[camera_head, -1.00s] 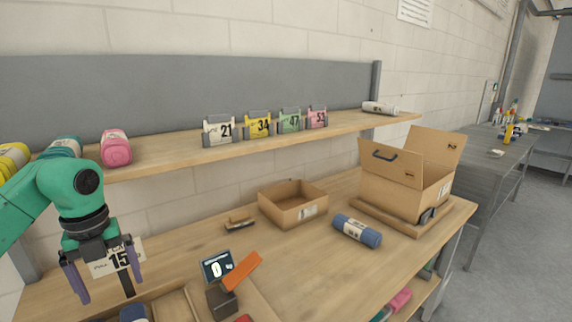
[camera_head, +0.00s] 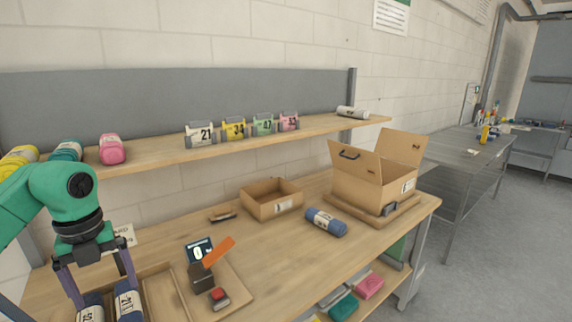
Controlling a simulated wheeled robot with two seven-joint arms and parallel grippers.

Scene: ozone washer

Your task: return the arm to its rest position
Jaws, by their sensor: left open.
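My left arm is green and comes in from the left edge. My left gripper (camera_head: 97,279) points down with its two purple-grey fingers spread apart. It hangs in front of the workbench's left end. Two dark blue rolled bundles (camera_head: 128,303) with number labels show at the lower left, below or behind the fingers. I cannot tell the exact gap between the fingers and the bundles. Nothing is clearly held. My right gripper is not in view.
The workbench (camera_head: 290,245) carries an open cardboard box (camera_head: 358,178), a shallow carton (camera_head: 283,206), a blue roll (camera_head: 326,222) and a small display (camera_head: 199,250). A shelf (camera_head: 160,149) above holds number cards and colored rolls. The bench middle is clear.

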